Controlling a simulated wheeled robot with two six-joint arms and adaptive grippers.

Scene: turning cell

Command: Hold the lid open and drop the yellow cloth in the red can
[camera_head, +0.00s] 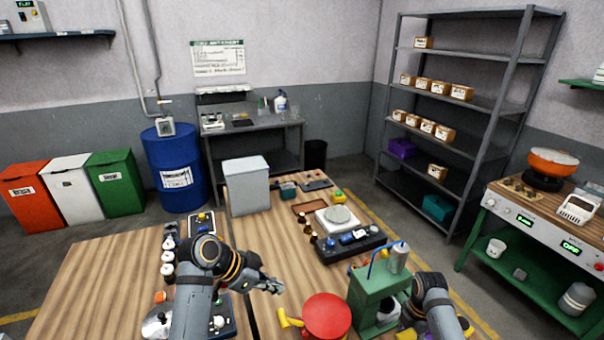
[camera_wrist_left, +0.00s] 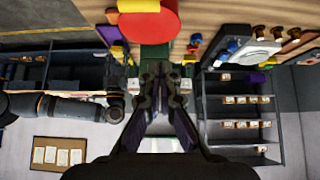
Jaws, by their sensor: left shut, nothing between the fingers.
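The red can (camera_head: 326,316) stands at the front of the wooden table. Its round red top faces up and looks closed, with a yellow handle (camera_head: 287,318) at its left. The can also shows in the left wrist view (camera_wrist_left: 150,30). My left gripper (camera_head: 278,287) is shut and empty, above the table to the upper left of the can. Its fingers show in the wrist view (camera_wrist_left: 159,75). My right arm is at the lower right, behind the green press; its fingertips are hidden. A yellow patch (camera_head: 405,333) shows beside it; I cannot tell if it is the cloth.
A green press (camera_head: 378,293) stands right of the can, close to my right arm. Small jars line the left table's inner edge. The left table's outer part (camera_head: 100,275) is bare.

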